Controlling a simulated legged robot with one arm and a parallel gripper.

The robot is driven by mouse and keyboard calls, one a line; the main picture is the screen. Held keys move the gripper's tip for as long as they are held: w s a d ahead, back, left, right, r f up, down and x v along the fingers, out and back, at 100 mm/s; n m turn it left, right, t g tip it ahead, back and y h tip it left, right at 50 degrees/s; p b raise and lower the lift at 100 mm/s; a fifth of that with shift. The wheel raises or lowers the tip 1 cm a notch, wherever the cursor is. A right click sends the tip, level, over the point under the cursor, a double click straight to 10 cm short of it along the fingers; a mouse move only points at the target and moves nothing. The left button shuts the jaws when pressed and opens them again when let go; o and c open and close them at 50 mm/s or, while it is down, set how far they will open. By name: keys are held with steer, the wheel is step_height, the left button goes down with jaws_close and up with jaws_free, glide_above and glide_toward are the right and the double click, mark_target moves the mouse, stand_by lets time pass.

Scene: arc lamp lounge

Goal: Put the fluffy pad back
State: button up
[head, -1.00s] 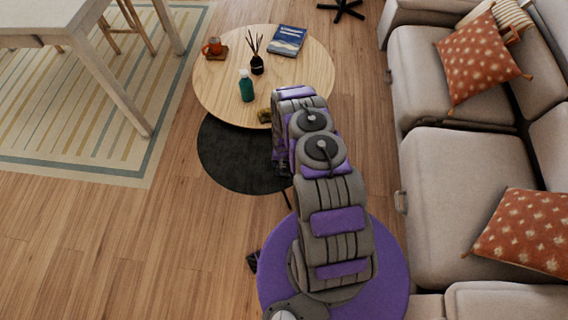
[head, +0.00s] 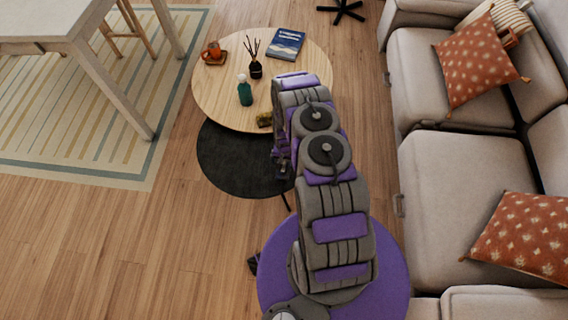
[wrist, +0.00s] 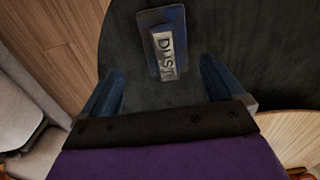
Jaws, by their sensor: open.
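In the wrist view, a dark blue flat piece (wrist: 152,22) lies on a black round surface, with a pale tag (wrist: 164,52) reading "DUST" on it. I cannot tell whether this blue piece is the fluffy pad or its marked place. My gripper (wrist: 160,92) is open and empty, its two blue fingers apart just short of the tag. In the head view my gripper (head: 283,168) is mostly hidden by my arm, over the low black round table (head: 235,165). A small olive-yellow lump (head: 264,119) sits at the wooden table's near edge; its texture is unclear.
The round wooden table (head: 220,95) stands higher, overlapping the black one. It holds a green bottle (head: 245,93), a reed diffuser (head: 256,69), an orange mug (head: 213,50) and a blue book (head: 285,44). A sofa (head: 465,180) is at right; open floor lies left.

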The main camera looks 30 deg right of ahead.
steer(key=s+a+r+n+p, duration=0.1)
steer(key=a+r, duration=0.2)
steer(key=r, duration=1.6)
steer(key=s+a+r+n, duration=0.15)
steer(key=a+r, duration=0.25)
steer(key=r, duration=1.5)
steer(key=s+a+r+n+g, duration=0.1)
steer(key=s+a+r+n, duration=0.1)
steer(key=s+r, duration=0.9)
steer(key=s+a+r+n, duration=0.2)
steer(key=s+a+r, duration=0.3)
steer(key=s+r, duration=0.6)
steer(key=s, duration=0.7)
steer(key=shift+s+a+g, duration=0.3)
steer(key=shift+g, duration=0.1)
